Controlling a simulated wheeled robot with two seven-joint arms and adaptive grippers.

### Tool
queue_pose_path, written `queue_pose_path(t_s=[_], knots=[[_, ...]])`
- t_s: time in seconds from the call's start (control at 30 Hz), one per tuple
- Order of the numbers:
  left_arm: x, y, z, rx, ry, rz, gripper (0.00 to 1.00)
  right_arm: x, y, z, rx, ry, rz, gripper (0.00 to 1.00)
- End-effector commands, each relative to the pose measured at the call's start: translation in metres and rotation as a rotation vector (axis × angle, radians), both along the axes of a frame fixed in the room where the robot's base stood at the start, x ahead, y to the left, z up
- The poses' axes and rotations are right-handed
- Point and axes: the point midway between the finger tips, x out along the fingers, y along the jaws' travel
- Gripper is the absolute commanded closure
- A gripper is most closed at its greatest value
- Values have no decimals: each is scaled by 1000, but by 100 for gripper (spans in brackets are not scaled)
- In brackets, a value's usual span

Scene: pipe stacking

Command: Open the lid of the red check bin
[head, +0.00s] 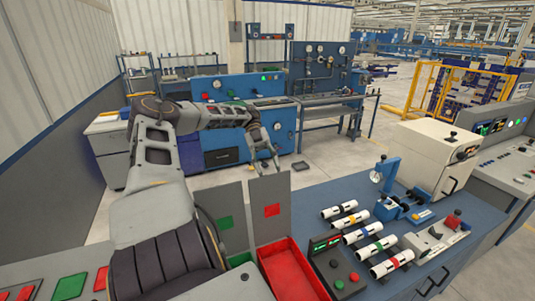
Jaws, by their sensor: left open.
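The red check bin (296,278) is at the lower middle, and its red inside shows from above. A grey lid panel (270,232) with a red square stands upright at the bin's back edge. My left gripper (268,166) is open and empty, just above and behind the top edge of this panel; I cannot tell whether it touches it. My left arm reaches in from the left and hides part of the area beside the bin. My right gripper is not in view.
A second upright grey panel with a green square (225,222) stands left of the red one. On the blue table (325,192) are several banded white pipes (370,242), a button box (337,265), a blue clamp device (386,172) and a cream cabinet (434,160).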

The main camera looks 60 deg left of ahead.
Motion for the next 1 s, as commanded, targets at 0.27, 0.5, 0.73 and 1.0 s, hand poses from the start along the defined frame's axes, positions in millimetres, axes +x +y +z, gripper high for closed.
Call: queue_pose_path(t_s=[0.27, 0.5, 0.73, 1.0], knots=[[0, 0, 30, 0, 1, 0, 55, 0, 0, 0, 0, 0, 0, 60], [-1, 0, 35, -1, 4, -1, 55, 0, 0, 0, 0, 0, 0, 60], [-1, 0, 35, -1, 3, -1, 55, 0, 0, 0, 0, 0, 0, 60], [-1, 0, 35, 0, 2, 0, 55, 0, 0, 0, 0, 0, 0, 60]])
